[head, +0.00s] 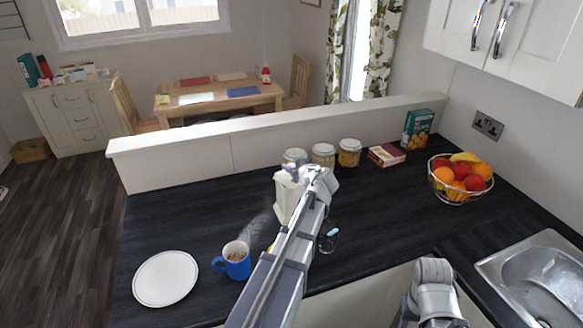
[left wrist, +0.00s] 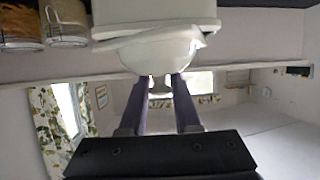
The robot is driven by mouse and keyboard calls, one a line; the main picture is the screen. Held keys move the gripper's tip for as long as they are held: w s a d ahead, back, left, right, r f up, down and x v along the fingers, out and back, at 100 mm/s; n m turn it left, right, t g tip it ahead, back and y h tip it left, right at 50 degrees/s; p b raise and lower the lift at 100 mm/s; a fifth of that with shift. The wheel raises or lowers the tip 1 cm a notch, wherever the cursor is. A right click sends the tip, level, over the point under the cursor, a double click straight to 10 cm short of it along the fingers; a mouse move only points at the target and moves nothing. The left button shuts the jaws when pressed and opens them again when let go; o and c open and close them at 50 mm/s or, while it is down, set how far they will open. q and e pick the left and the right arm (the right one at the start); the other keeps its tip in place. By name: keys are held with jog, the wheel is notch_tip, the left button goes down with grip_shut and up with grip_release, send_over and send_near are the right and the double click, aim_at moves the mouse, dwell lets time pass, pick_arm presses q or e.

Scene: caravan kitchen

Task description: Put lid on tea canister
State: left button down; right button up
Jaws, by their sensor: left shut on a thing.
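The cream tea canister (head: 287,200) stands upright on the dark worktop in the middle of the head view, partly behind my left arm. Its pale body also shows at the top of the left wrist view (left wrist: 150,10). My left gripper (left wrist: 160,82) is shut on the knob of the pale domed lid (left wrist: 160,52). The lid is at the canister's mouth and looks slightly tilted against its rim; I cannot tell whether it is seated. In the head view, my left gripper (head: 300,172) is at the canister's top and hides most of the lid.
A blue mug (head: 233,264) and a white plate (head: 165,278) are to the left. Several glass jars (head: 323,155), a red box (head: 386,155) and a green box (head: 417,130) stand behind. A fruit basket (head: 458,194) and sink (head: 540,280) are right. A small glass (head: 328,242) is beside my left arm.

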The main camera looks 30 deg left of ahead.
pick_arm(q)
jog(key=c, duration=0.9)
grip_release()
jog(key=shift+p+v, duration=2.15)
jog(key=shift+v, duration=3.4)
jog(key=shift+a, duration=0.1)
jog(key=s+d+f+m+g+h, duration=0.5)
jog(key=s+d+f+m+h, duration=0.15)
jog(key=s+d+f, duration=0.35)
jog(key=s+d+f+m+g+h, duration=0.1)
jog(key=s+d+f+m, duration=0.1)
jog(key=d, duration=0.4)
jog(key=s+d+f+m+g+h+b, duration=0.1)
jog(key=s+d+f+m, duration=0.1)
jog(key=s+d, duration=0.3)
jog(key=s+d+f+m+g+h+b, duration=0.1)
jog(key=s+d+f+m, duration=0.1)
jog(key=s+d+m, duration=0.2)
jog(key=shift+s+d+m+h, duration=0.15)
jog(key=shift+d, duration=0.8)
jog(key=shift+s+d+m+h, duration=0.1)
jog(key=shift+d, duration=0.85)
